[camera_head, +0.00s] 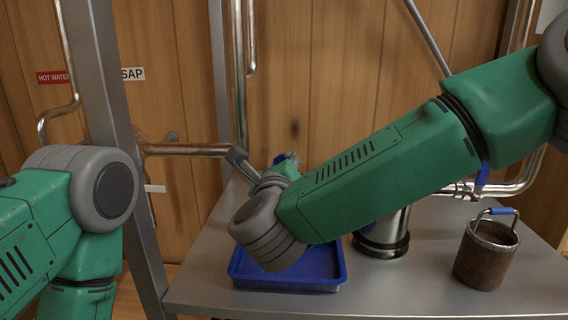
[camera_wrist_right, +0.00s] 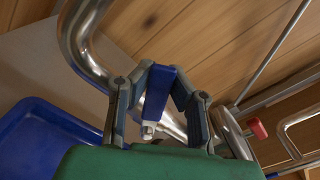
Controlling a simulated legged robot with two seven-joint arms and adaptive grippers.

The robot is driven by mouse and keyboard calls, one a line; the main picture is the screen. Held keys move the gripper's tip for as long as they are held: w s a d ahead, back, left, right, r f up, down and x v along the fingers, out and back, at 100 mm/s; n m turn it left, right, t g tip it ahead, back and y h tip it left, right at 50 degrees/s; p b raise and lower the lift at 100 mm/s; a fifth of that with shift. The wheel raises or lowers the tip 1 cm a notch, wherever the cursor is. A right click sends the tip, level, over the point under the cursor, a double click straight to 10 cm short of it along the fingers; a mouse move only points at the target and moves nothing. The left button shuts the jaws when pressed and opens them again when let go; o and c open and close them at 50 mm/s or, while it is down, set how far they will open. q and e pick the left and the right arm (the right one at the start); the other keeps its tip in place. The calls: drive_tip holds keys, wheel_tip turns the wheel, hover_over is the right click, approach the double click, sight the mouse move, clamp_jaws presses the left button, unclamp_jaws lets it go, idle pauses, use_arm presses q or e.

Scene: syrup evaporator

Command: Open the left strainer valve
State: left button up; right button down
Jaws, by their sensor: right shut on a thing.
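The left strainer valve shows as a small blue handle (camera_head: 280,158) in the head view, beside the end of a metal pipe and partly hidden by my right arm. In the right wrist view the blue handle (camera_wrist_right: 158,92) stands between the two grey fingers of my right gripper (camera_wrist_right: 156,98), with a silver fitting below it. My right gripper (camera_head: 268,167) is shut on this handle; in the head view my forearm and wrist hide much of it. My left arm is at the left edge of the head view, and its gripper is out of view.
A blue tray (camera_head: 290,286) lies on the grey metal table (camera_head: 400,290) below my right wrist. A metal cylinder (camera_head: 382,243) stands beside it. A brown bucket (camera_head: 487,256) with a blue-gripped handle stands at right. A grey post (camera_head: 110,110) rises at left. A second blue handle (camera_head: 482,174) is at right.

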drive_tip(key=shift+a+f, duration=0.1)
drive_tip(key=c, duration=1.4)
unclamp_jaws()
drive_tip(key=s, duration=1.2)
drive_tip(key=shift+a, duration=0.1)
